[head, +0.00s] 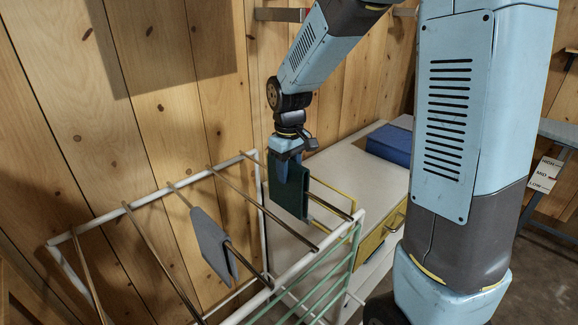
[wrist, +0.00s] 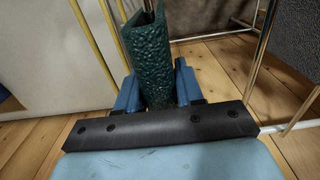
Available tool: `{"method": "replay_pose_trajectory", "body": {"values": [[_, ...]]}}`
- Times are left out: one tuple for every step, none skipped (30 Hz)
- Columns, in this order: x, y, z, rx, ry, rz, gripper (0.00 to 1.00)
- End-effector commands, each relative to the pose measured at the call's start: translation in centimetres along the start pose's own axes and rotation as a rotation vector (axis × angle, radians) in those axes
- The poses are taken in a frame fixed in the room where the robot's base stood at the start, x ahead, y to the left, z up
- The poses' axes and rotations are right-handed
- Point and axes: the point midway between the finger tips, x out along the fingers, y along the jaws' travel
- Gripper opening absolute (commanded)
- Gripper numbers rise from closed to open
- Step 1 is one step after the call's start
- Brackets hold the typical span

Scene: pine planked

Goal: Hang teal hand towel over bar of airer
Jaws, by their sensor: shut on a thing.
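The dark teal hand towel (head: 289,192) hangs folded from my gripper (head: 288,160), which is shut on its upper part and points down. In the wrist view the towel (wrist: 153,60) runs away from between the blue fingers (wrist: 158,88), with a gap between its layers at the far end. The airer (head: 251,197) has a white frame and several metal bars. In the head view the towel overlaps the rightmost bar (head: 333,210), which shows on both sides of it. I cannot tell whether the towel's layers straddle this bar.
A grey cloth (head: 212,244) hangs over a middle bar, left of the towel. A white cabinet with a yellow drawer front (head: 370,245) stands behind the airer, with a blue folded item (head: 390,145) on top. The plank wall (head: 150,100) is close behind. Bars farther left are bare.

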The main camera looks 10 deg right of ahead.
Motion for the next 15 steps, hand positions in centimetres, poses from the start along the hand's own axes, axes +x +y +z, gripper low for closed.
{"method": "replay_pose_trajectory", "body": {"values": [[0.3, 0.0, 0.0, 0.0, -0.002, -0.001, 0.2], [0.4, 0.0, 0.0, 0.0, -0.002, -0.001, 0.2], [0.6, 0.0, 0.0, 0.0, -0.001, 0.0, 0.2], [0.8, 0.0, 0.0, 0.0, -0.001, 0.0, 0.2], [0.9, 0.0, 0.0, 0.0, -0.001, 0.0, 0.2], [1.1, 0.0, 0.0, 0.0, 0.0, 0.0, 0.2], [1.2, 0.0, 0.0, 0.0, 0.0, 0.0, 0.2], [1.3, 0.0, 0.0, 0.0, 0.0, 0.0, 0.2], [1.5, 0.0, 0.0, 0.0, 0.0, 0.0, 0.2], [1.7, 0.0, 0.0, 0.0, -0.001, 0.0, 0.2], [1.8, 0.0, 0.0, 0.0, -0.001, 0.0, 0.2], [2.0, 0.0, 0.0, 0.0, -0.001, 0.0, 0.2], [2.2, 0.0, 0.0, 0.0, 0.0, 0.0, 0.2], [2.3, 0.0, 0.0, 0.0, 0.0, 0.0, 0.2], [2.5, 0.0, 0.0, 0.0, -0.001, -0.001, 0.2]]}}
